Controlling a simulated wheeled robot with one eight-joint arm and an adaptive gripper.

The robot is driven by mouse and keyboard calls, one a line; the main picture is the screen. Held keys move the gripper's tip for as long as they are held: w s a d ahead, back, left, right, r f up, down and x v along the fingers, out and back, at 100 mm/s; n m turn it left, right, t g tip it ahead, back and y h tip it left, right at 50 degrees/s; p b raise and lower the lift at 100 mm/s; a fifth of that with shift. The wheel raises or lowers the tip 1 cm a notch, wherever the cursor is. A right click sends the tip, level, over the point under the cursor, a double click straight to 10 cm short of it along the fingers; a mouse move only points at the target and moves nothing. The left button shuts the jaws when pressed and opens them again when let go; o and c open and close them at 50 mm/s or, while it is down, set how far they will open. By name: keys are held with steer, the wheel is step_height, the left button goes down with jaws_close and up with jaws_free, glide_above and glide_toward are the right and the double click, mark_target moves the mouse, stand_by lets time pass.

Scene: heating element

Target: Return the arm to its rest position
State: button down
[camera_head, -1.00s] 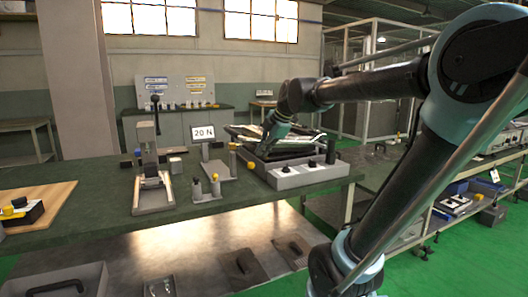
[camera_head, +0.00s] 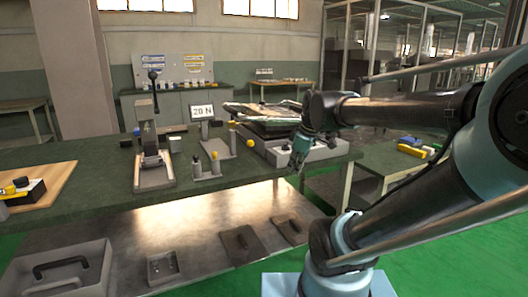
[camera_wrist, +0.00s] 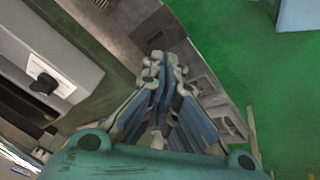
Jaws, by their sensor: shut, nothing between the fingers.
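My gripper (camera_head: 299,160) hangs fingers down in the head view, in front of the right end of the green workbench (camera_head: 98,192). It is close to the front right corner of the grey heating unit (camera_head: 325,152), which sits on the bench; whether they touch I cannot tell. In the wrist view my gripper (camera_wrist: 163,65) has its fingertips together, with nothing seen between them. The heating unit shows there at the left, with a black knob (camera_wrist: 44,84) on its pale front. My arm reaches in from the right of the head view.
A lever press (camera_head: 153,160), a "20 N" sign (camera_head: 203,112) and small posts with yellow knobs stand on the bench. A lower metal shelf (camera_head: 205,232) holds handled plates and a grey bin (camera_head: 62,275). Green floor is open at the right.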

steer(key=s+d+f+m+g+h, duration=0.1)
steer(key=s+d+f+m+h, duration=0.1)
steer(key=s+d+f+m, duration=0.6)
steer(key=s+f+m, duration=0.4)
steer(key=shift+d+f+g, duration=0.2)
steer(key=shift+f+g, duration=0.1)
steer(key=shift+w+f, duration=0.2)
steer(key=shift+w, duration=0.25)
steer(key=shift+a, duration=0.15)
stand_by(0.3)
